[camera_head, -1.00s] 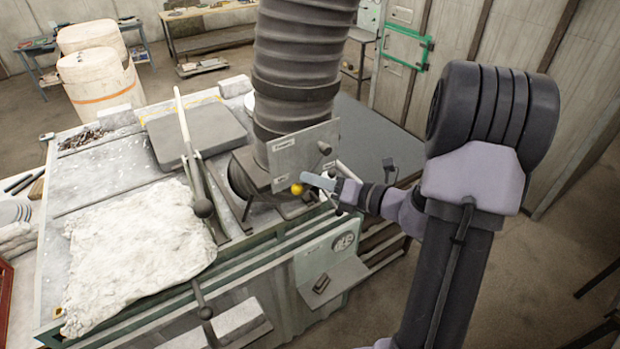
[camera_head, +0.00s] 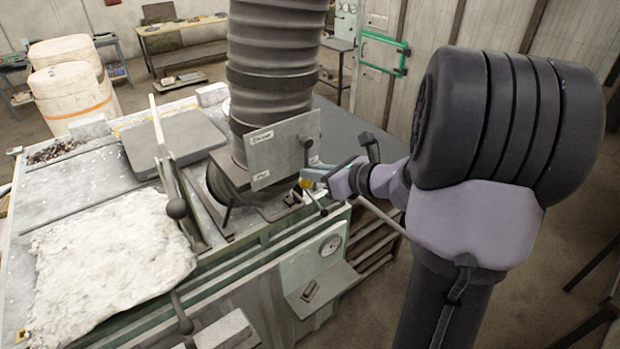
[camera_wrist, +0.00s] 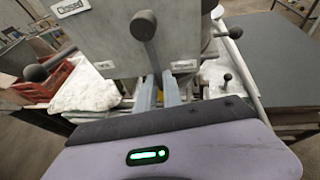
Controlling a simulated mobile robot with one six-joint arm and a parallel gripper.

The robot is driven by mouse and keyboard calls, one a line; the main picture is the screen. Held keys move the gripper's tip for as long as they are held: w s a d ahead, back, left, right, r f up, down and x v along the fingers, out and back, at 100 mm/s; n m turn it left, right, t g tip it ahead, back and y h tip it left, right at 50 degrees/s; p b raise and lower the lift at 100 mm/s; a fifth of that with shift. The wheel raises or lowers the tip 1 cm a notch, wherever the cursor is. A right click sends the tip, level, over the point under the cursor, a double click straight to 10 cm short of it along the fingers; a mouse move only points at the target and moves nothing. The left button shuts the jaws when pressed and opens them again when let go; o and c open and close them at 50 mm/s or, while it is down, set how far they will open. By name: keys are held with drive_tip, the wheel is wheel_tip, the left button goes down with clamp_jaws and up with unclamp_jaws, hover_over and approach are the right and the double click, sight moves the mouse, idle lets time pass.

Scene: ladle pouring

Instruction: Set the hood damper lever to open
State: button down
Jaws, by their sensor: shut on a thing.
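The damper lever (camera_head: 306,144) is mounted on a grey metal plate (camera_head: 290,150) in front of the ribbed hood duct. In the wrist view the lever (camera_wrist: 152,55) runs down from a dark round knob into my gripper (camera_wrist: 163,90). My gripper (camera_head: 313,174) is shut on the lever's lower part, which its fingers partly hide. A yellow ball (camera_head: 306,183) shows beside the fingertips in the head view. The label reading Closed (camera_wrist: 70,7) is at the plate's upper left in the wrist view. A second label (camera_wrist: 184,65) sits right of the lever, too small to read surely.
The ribbed duct (camera_head: 272,80) rises just behind the plate. A gauge (camera_head: 331,245) is below.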

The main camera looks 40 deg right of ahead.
drive_tip(key=shift+d+f, duration=0.1)
idle(0.5)
drive_tip(key=c, duration=1.5)
unclamp_jaws()
drive_tip(key=shift+d, duration=0.1)
drive_tip(key=v, duration=1.7)
drive_tip(key=shift+s+r+b, duration=0.2)
drive_tip(key=shift+s+b, duration=0.05)
drive_tip(key=shift+b, duration=0.05)
